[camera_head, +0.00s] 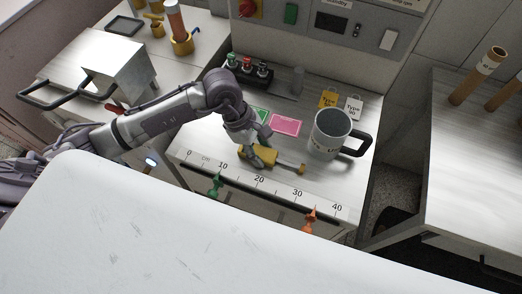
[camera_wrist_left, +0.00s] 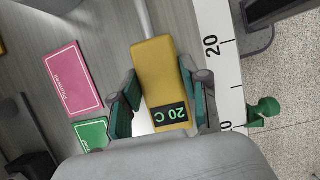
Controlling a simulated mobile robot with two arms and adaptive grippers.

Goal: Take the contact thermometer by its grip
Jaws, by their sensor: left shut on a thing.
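The contact thermometer (camera_head: 263,156) lies on the grey worktop behind the ruler strip. Its yellow grip carries a dark display reading 20 C, and a thin metal probe points right in the head view. In the left wrist view the yellow grip (camera_wrist_left: 154,67) is between the two green-padded fingers. My left gripper (camera_head: 250,156) reaches down from above and is shut on the grip near its display end; it also shows in the left wrist view (camera_wrist_left: 159,106). My right gripper is not in view.
A grey mug (camera_head: 331,132) stands to the right of the thermometer. Pink (camera_head: 286,125) and green cards lie behind it. The ruler strip (camera_head: 259,186) runs along the front edge, with green (camera_head: 216,184) and orange (camera_head: 309,221) pointers. Small bottles in a black rack stand at the back.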

